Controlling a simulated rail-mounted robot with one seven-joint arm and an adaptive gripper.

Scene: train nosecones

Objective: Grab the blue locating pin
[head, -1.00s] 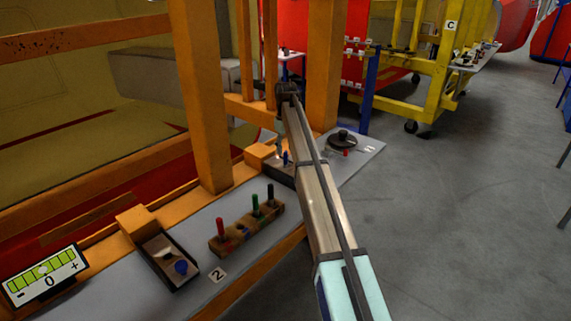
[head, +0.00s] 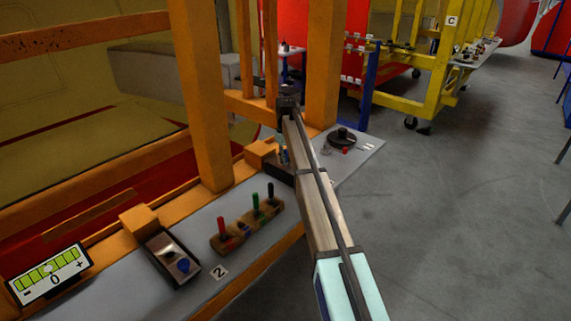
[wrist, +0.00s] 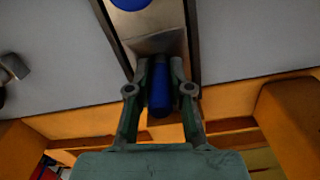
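The blue locating pin (wrist: 160,92) stands between the two green fingers of my gripper (wrist: 161,68) in the wrist view. The fingers lie close along both sides of the pin and look shut on it. The pin's lower end is hidden between the fingertips. In the head view my gripper (head: 283,152) points down over the far dark tray (head: 279,171) on the grey shelf. The pin there is a small blue spot, mostly covered by the gripper.
A wooden block (head: 247,228) with red, green and black handled pins sits on the shelf (head: 205,285). A nearer tray (head: 166,271) holds a blue knob. A round black part (head: 342,136) lies at the shelf's far end. Orange posts (head: 203,100) rise close to my arm.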

